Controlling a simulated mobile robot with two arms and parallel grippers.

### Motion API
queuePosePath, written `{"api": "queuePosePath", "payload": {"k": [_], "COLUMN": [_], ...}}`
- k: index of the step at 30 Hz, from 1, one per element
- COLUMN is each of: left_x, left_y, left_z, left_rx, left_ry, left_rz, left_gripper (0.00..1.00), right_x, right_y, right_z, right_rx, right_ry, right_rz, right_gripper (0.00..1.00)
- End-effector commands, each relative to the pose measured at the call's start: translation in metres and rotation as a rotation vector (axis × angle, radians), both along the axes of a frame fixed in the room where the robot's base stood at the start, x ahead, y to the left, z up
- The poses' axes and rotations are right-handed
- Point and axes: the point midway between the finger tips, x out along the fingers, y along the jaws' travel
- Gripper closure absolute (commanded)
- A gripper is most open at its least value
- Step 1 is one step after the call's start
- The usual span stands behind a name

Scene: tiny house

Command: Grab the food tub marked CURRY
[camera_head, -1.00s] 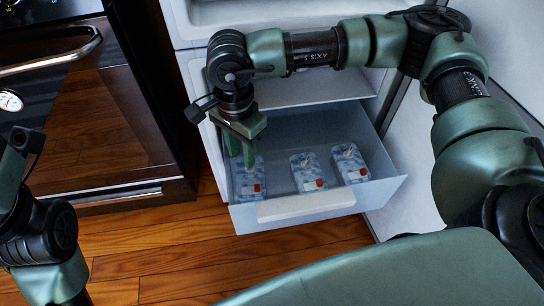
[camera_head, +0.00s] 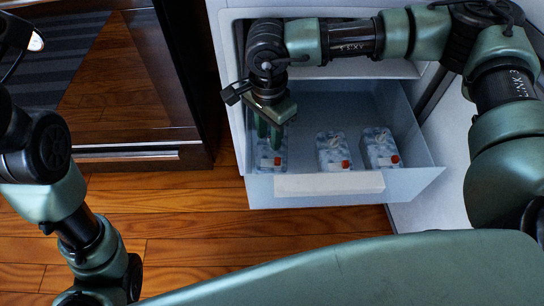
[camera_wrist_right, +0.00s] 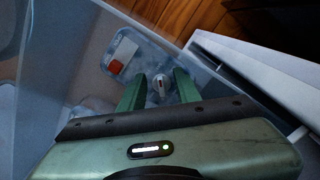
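Three pale, translucent food tubs with red marks sit in an open fridge drawer: a left tub (camera_head: 270,160), a middle tub (camera_head: 333,152) and a right tub (camera_head: 380,148). Their lettering is too small to read, so I cannot tell which says CURRY. My right gripper (camera_head: 269,140) points down over the left tub and partly hides it. In the wrist view my right gripper (camera_wrist_right: 160,82) has its green fingers apart, with a small whitish part of a tub between them. Whether they touch it is unclear. My left gripper is out of view; only its arm shows.
The tubs stand inside the drawer (camera_head: 420,178), whose front panel and side walls rise around them. A dark oven (camera_head: 120,80) stands to the left. The wooden floor (camera_head: 180,215) in front is clear.

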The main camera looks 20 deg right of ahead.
Motion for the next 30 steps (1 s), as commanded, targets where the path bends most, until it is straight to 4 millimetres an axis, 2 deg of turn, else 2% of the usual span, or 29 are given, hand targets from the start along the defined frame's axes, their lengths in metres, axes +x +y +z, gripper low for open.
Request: {"api": "queuePosePath", "payload": {"k": [4,7,8,30], "left_x": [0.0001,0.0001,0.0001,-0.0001], "left_y": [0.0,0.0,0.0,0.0], "left_z": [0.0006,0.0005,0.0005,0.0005], "left_rx": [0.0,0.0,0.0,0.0], "left_ry": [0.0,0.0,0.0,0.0], "left_rz": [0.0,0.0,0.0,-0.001], "left_gripper": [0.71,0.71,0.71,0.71], "right_x": [0.0001,0.0001,0.0001,0.0], "right_y": [0.0002,0.0002,0.0002,0.0002], "right_z": [0.001,0.0011,0.0011,0.0012], "right_rx": [0.0,0.0,0.0,0.001], "right_ry": [-0.001,-0.001,-0.001,0.0], "right_rz": [0.0,0.0,0.0,0.0], "right_gripper": [0.67,0.95,1.0,1.0]}}
